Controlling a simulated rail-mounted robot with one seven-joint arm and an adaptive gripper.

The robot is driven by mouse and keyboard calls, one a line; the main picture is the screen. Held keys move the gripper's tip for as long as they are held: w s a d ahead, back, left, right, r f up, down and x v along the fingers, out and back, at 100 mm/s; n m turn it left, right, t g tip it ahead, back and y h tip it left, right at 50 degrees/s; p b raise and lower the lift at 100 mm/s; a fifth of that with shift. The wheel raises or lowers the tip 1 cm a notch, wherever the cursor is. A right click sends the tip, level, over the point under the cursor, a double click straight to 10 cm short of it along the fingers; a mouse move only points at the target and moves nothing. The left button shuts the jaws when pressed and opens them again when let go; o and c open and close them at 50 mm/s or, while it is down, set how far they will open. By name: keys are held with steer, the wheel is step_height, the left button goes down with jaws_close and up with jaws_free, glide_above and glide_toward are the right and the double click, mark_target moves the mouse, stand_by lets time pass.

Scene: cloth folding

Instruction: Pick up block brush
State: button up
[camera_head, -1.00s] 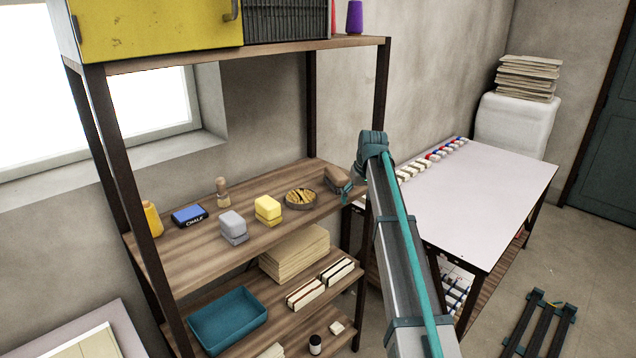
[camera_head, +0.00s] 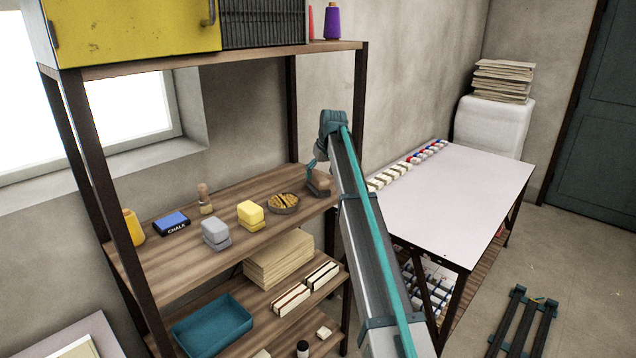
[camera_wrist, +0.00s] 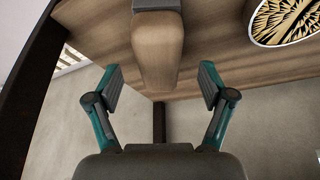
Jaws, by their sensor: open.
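My gripper (camera_wrist: 162,82) is open, with one finger on each side of the handle's near end and clear gaps to both. The handle is not gripped. In the head view my gripper (camera_head: 312,164) is small and partly hidden by my arm, just above the brush.
A yellow block (camera_head: 250,214), grey block (camera_head: 215,232) and blue chalk box (camera_head: 171,223) sit further left. A dark shelf post (camera_head: 358,120) stands close right. A white-topped table (camera_head: 450,195) is beyond.

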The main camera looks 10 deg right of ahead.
mark_target(319, 176)
steer(key=shift+p+x, duration=0.85)
steer(key=shift+x, duration=1.45)
steer(key=shift+d, duration=0.1)
steer(key=c, duration=1.4)
steer(key=shift+w+r, duration=0.1)
steer(key=shift+r, duration=0.4)
step_height(319, 176, up, 2)
steer(key=shift+r+b, duration=0.1)
steer(key=shift+b, duration=0.4)
steer(key=s+r+b, duration=0.2)
steer(key=s+r, duration=0.2)
steer(key=shift+s+r, duration=0.2)
steer(key=s+r, duration=0.1)
steer(key=s, duration=0.2)
steer(key=s+r+b, duration=0.1)
steer(key=s+r, duration=0.1)
steer(key=s, duration=0.1)
steer(key=s+r+b, duration=0.1)
steer(key=s+r, duration=0.1)
steer(key=s, duration=0.1)
steer(key=shift+s+d+r, duration=0.15)
steer(key=shift+s+r, duration=0.05)
steer(key=shift+s, duration=0.2)
